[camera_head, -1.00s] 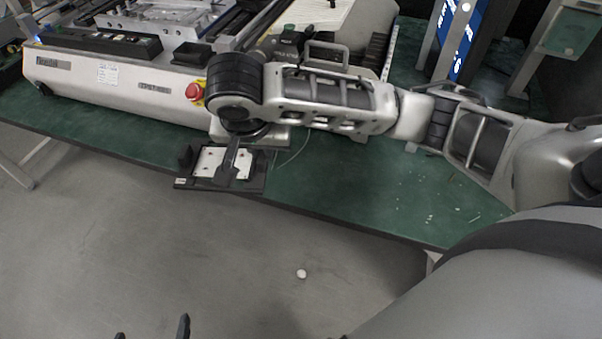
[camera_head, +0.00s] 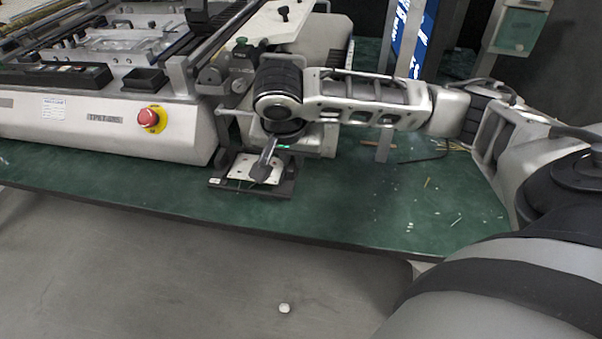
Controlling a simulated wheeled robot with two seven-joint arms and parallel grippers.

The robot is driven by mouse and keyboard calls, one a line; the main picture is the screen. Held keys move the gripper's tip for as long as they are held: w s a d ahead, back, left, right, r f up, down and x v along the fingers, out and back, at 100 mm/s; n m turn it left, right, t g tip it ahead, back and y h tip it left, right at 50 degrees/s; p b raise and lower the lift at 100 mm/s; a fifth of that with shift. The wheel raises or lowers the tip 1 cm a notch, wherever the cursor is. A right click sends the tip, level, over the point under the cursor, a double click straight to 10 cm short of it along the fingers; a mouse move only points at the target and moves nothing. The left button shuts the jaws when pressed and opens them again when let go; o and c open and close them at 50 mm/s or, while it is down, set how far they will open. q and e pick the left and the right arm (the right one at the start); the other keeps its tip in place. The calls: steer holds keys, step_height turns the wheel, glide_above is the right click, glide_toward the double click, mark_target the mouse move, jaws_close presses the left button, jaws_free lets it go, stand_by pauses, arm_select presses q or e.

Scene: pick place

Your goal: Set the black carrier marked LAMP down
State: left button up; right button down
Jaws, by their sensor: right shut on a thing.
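The black carrier (camera_head: 236,187) is a flat dark tray with a white plate on it, near the front edge of the green table (camera_head: 340,215). A small pale label shows at its left front corner, but its writing is too small to read. My right gripper (camera_head: 263,172) points down over the carrier and is shut on it. The carrier looks about level. I cannot tell whether it touches the table top or hangs just above it. My left gripper is out of view.
A large machine (camera_head: 70,128) with a red stop button (camera_head: 149,116) fills the table behind and left of the carrier. Free green table lies to the right, with small scraps on it. A small white object (camera_head: 284,308) lies on the grey floor.

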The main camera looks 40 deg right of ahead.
steer(key=shift+s+d+f, duration=0.1)
steer(key=shift+d+f, duration=0.5)
steer(key=shift+f, duration=0.1)
steer(key=f, duration=0.3)
steer(key=shift+s+d+f+b, duration=0.1)
steer(key=shift+d+f+b, duration=0.05)
steer(key=shift+d+b, duration=0.2)
steer(key=shift+f, duration=0.3)
steer(key=shift+f, duration=0.1)
steer(key=c, duration=1.5)
jaws_free()
steer(key=shift+o, duration=0.2)
